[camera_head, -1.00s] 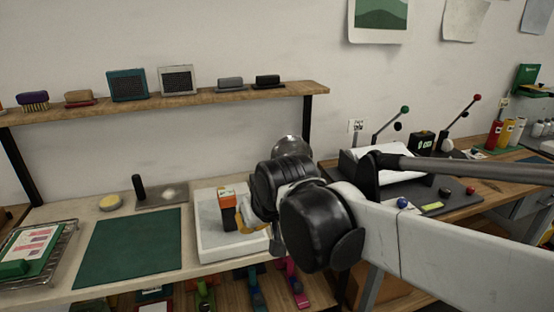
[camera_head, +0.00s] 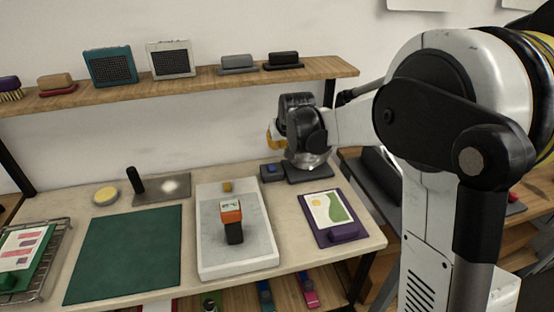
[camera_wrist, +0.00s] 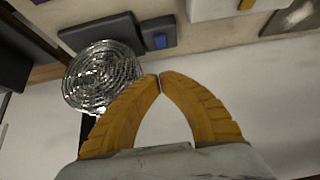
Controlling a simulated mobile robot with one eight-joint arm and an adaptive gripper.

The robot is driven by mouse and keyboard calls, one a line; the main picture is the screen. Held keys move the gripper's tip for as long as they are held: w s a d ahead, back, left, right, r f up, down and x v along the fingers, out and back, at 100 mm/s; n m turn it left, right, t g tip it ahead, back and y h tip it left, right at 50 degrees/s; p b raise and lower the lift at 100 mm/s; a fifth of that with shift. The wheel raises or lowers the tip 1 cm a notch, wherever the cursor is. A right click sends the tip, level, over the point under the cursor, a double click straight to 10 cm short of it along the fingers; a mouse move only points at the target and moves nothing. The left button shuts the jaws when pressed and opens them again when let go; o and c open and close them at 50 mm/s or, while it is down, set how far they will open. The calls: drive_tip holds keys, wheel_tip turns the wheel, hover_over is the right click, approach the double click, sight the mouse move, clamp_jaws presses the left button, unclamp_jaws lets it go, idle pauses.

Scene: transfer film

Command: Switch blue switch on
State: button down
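The blue switch (camera_head: 268,169) sits on a small dark box at the back of the bench, beside a dark base plate (camera_head: 308,173). In the wrist view the blue switch (camera_wrist: 160,41) shows beyond the fingertips, near the top. A clear ribbed glass lamp (camera_wrist: 103,77) stands near it; in the head view it is partly hidden behind my wrist. My gripper (camera_head: 272,135) is above and behind the switch, apart from it. In the wrist view my gripper (camera_wrist: 160,79) has its yellow fingertips together with nothing between them. I cannot tell the switch's position.
A white tray (camera_head: 208,262) holds an orange-and-black tool (camera_head: 232,220) and a small yellow block. A purple board (camera_head: 318,239) with a picture lies to its right. A green mat (camera_head: 125,255) lies left. A wooden shelf (camera_head: 200,83) runs above the bench.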

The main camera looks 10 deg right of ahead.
drive_tip(key=b, duration=0.4)
hover_over(273, 165)
drive_tip(key=s, duration=0.2)
wheel_tip(273, 165, down, 8)
wheel_tip(273, 165, down, 2)
drive_tip(key=shift+f, duration=0.2)
drive_tip(key=shift+s+f+b, duration=0.2)
drive_tip(key=shift+f+b, duration=0.3)
drive_tip(key=shift+f, duration=0.2)
